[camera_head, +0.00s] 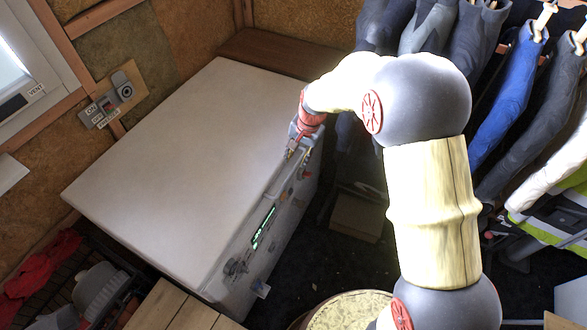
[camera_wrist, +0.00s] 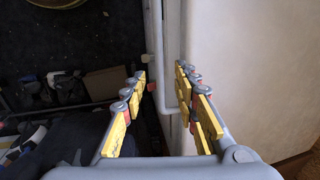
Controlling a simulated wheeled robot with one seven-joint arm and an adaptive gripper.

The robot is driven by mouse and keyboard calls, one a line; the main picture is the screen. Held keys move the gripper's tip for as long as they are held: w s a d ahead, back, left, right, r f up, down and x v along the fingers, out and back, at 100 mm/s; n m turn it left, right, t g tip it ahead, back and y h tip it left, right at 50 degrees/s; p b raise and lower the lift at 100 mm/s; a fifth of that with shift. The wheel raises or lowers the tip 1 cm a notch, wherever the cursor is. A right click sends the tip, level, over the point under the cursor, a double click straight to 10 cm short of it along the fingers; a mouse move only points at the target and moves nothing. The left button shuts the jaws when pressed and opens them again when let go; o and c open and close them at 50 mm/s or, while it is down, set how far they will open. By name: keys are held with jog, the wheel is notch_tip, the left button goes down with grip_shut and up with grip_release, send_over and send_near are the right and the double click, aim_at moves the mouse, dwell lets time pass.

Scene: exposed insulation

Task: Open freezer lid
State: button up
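The chest freezer has a broad white lid (camera_head: 190,150), which lies flat and closed. Its grey front side (camera_head: 240,275) carries several stickers or fittings and a green-lit strip. My gripper (camera_head: 291,150) is at the lid's front edge, towards its far right corner. In the wrist view my gripper (camera_wrist: 161,74) is open, with its yellow-padded fingers apart. The white lid (camera_wrist: 235,70) lies to the right there. A grey bar or edge strip (camera_wrist: 173,60) runs along the freezer edge between the fingers. I cannot tell whether a finger touches it.
Wetsuits (camera_head: 430,30) hang at the right, close behind my arm. A cardboard box (camera_head: 357,217) is on the dark floor beyond the freezer's front. A round-topped thing (camera_head: 350,312) and wooden planks (camera_head: 172,308) are at the bottom. A wall switch panel (camera_head: 115,95) is behind the lid.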

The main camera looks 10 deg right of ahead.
aim_at(293, 171)
jog(key=f, duration=0.2)
jog(key=f+b, duration=0.1)
jog(key=f, duration=0.1)
jog(key=a+f, duration=0.1)
jog(key=f, duration=0.2)
jog(key=shift+w+f+b, duration=0.1)
jog(key=shift+w+b, duration=0.25)
jog(key=shift+b, duration=0.05)
jog(key=shift+c, duration=0.7)
grip_shut()
